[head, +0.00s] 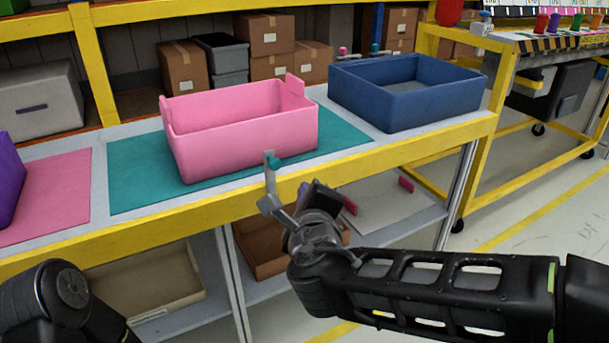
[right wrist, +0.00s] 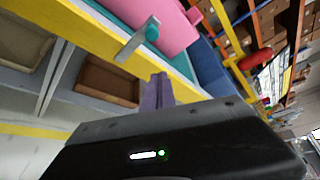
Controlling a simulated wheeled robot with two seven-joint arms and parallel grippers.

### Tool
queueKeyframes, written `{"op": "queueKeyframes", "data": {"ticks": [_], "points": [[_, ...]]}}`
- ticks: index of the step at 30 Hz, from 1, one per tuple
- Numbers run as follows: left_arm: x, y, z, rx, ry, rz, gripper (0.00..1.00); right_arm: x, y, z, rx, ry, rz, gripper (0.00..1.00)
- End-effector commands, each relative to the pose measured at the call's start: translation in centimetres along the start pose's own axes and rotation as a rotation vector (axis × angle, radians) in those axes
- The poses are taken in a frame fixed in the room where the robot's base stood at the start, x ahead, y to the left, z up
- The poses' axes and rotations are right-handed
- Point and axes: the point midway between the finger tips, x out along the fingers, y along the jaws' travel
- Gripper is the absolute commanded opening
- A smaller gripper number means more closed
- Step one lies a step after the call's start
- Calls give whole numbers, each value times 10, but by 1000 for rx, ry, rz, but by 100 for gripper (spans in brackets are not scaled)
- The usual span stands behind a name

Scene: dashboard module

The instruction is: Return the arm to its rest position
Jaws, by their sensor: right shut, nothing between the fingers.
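My right arm reaches in from the right of the head view, in front of the workbench (head: 420,152). Its gripper (head: 284,213) is near the bench's yellow front edge, below the pink bin (head: 245,140). In the right wrist view the gripper's fingers (right wrist: 158,90) are together, with nothing between them. A grey bracket-like piece (head: 268,180) with a teal tip appears close to the fingers; it also shows in the right wrist view (right wrist: 132,45). I cannot tell whether it touches the gripper. Part of my left arm shows at lower left; its gripper is out of view.
The pink bin stands on a teal mat (head: 128,180). A blue bin (head: 400,110) stands to its right. A purple bin (head: 8,180) is at the left edge. Brown trays (head: 262,255) sit on the shelf below. Open floor (head: 530,220) lies right of the bench.

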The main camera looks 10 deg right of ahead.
Motion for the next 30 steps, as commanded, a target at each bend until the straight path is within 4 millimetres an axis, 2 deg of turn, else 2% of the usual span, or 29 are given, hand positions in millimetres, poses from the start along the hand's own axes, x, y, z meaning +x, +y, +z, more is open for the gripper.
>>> {"op": "queueKeyframes", "data": {"ticks": [3, 6, 17, 22, 26, 29, 30], "points": [[-6, 2, 0, 0, -3, 0, 34, -13, -1, 0, 0, 0, -1, 0], [-7, 2, 1, 0, -4, 0, 34, -17, 1, 0, 0, 1, 0, 0], [-6, 2, 1, 0, -4, 0, 34, -17, 1, -1, 7, 1, 0, 0], [-6, 2, 1, 0, -4, 0, 34, -17, 6, 3, 131, -11, 23, 0], [-6, 2, 1, 0, -4, 0, 34, -20, 40, 5, 452, 12, 159, 0], [-6, 2, 1, 0, -4, 0, 34, -28, 91, 3, 856, 122, 342, 0], [-6, 2, 1, 0, -4, 0, 34, -32, 120, 1, 1046, 211, 425, 0]]}}
